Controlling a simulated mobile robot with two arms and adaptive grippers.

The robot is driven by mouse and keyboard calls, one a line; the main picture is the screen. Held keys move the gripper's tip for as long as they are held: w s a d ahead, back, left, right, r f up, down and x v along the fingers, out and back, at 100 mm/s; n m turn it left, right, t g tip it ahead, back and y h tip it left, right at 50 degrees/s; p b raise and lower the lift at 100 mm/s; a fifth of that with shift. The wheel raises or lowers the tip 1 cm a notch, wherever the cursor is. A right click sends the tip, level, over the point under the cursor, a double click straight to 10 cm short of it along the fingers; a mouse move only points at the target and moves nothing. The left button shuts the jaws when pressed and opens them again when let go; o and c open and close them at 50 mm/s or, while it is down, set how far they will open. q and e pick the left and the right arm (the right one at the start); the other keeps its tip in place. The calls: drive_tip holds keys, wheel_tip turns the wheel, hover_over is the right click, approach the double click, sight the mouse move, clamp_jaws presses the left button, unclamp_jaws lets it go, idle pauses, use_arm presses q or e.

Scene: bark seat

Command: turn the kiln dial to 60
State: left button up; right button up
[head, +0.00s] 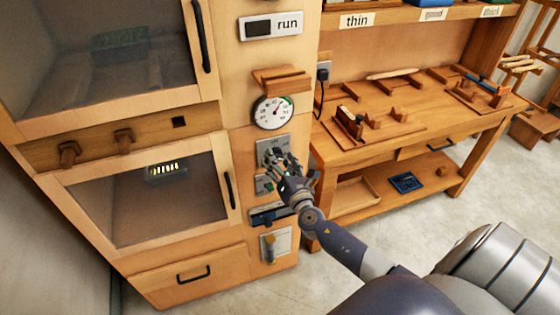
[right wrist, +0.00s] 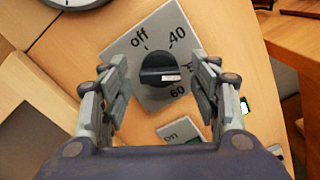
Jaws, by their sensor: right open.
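The kiln dial (right wrist: 163,68) is a round black knob with a raised bar, on a grey plate (right wrist: 126,50) marked "off", "40" and "60". A label at the right is partly hidden behind a finger. The bar lies roughly level, its white mark at the right; I cannot tell its exact setting. My right gripper (right wrist: 163,85) is open, one finger on each side of the knob, with visible gaps. In the head view the right gripper (head: 277,160) is at the kiln's front panel and covers the knob; the plate (head: 266,144) shows above it. My left gripper is out of view.
A round gauge (head: 273,112) sits above the dial, under a small wooden ledge (head: 281,79). Another plate marked "on" (right wrist: 175,128) is below the dial. Glass doors (head: 145,195) are at the left. A workbench (head: 400,125) stands close at the right.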

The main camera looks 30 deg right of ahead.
drive_tip(key=c, duration=1.1)
drive_tip(key=shift+o, duration=0.3)
drive_tip(key=shift+f+m+b, duration=0.15)
drive_tip(key=shift+m+b, duration=0.95)
drive_tip(key=shift+m, duration=0.1)
drive_tip(key=m+b, duration=0.1)
drive_tip(key=m, duration=0.1)
drive_tip(key=shift+m+b, duration=0.3)
drive_tip(key=shift+b, duration=0.05)
drive_tip(key=m+b, duration=0.1)
drive_tip(key=m, duration=0.2)
drive_tip(key=shift+m, duration=0.3)
drive_tip(key=shift+m+b, duration=0.55)
drive_tip(key=shift+m, duration=1.05)
